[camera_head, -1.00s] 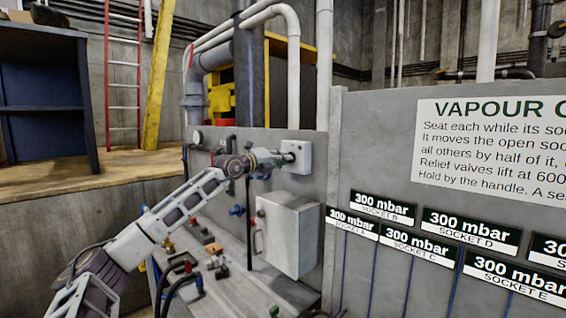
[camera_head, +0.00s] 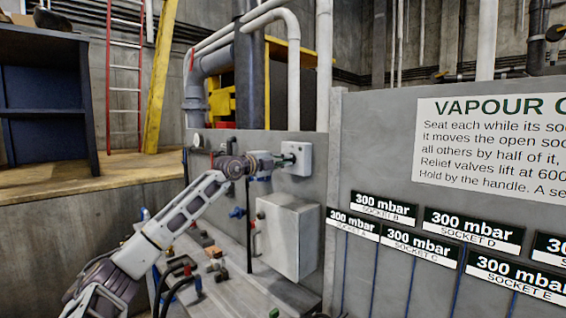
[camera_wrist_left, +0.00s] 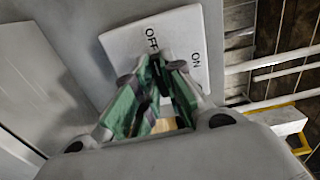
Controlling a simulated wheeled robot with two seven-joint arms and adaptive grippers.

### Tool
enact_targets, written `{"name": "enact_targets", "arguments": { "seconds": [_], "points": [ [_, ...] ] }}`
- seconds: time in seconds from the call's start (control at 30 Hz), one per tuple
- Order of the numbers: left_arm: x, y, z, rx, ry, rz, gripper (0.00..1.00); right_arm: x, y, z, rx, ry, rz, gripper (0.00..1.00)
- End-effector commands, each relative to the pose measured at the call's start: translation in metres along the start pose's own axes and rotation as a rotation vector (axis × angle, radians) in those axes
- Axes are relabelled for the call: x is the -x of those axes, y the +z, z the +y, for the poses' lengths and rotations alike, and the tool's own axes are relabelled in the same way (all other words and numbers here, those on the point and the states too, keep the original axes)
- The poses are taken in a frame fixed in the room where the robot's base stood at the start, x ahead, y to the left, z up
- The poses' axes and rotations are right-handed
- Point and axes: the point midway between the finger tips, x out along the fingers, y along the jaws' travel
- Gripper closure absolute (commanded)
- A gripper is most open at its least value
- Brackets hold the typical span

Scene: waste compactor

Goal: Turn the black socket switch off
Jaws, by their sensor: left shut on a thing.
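A pale square switch plate (camera_head: 299,152) is fixed to the grey wall panel in the head view. In the left wrist view the plate (camera_wrist_left: 192,36) carries the words OFF and ON. My left gripper (camera_head: 285,160) reaches up to the plate from the left. In the wrist view its green-padded fingers (camera_wrist_left: 170,82) are at the plate, shut on the black switch (camera_wrist_left: 163,84), which shows as a dark part between them. The fingers hide most of the switch, so I cannot tell its exact position. My right gripper is not in view.
A grey box with a handle (camera_head: 287,236) hangs below the plate. Several small parts lie on the bench (camera_head: 238,288) underneath. A large panel (camera_head: 385,135) with "300 mbar" socket labels stands at the right. White pipes (camera_head: 291,70) rise behind the plate.

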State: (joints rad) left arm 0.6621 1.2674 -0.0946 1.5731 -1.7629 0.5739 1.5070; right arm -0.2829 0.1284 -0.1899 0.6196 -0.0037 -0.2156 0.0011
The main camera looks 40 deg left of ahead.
Motion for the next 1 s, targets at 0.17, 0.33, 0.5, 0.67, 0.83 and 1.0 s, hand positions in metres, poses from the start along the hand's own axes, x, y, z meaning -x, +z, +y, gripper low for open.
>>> {"name": "enact_targets", "arguments": {
  "seconds": [0.17, 0.33, 0.5, 0.67, 0.83, 1.0],
  "points": [
    [0.0, 0.001, -0.001, 0.005, -0.001, -0.002, 1.0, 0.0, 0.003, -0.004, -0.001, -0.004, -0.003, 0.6],
    [0.0, 0.001, -0.001, 0.005, -0.001, -0.002, 1.0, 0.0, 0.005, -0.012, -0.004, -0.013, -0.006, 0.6],
    [0.0, 0.001, 0.0, 0.004, -0.001, -0.001, 0.68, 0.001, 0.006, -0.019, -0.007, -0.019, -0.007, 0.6],
    [0.0, 0.0, 0.0, 0.003, 0.0, 0.0, 0.68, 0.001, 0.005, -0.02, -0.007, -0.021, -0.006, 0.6],
    [0.0, 0.0, 0.0, 0.003, 0.0, 0.0, 0.68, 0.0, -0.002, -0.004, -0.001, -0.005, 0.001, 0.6],
    [0.001, 0.001, 0.001, 0.003, 0.001, -0.001, 0.68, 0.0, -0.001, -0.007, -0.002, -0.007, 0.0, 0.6]
  ]
}}
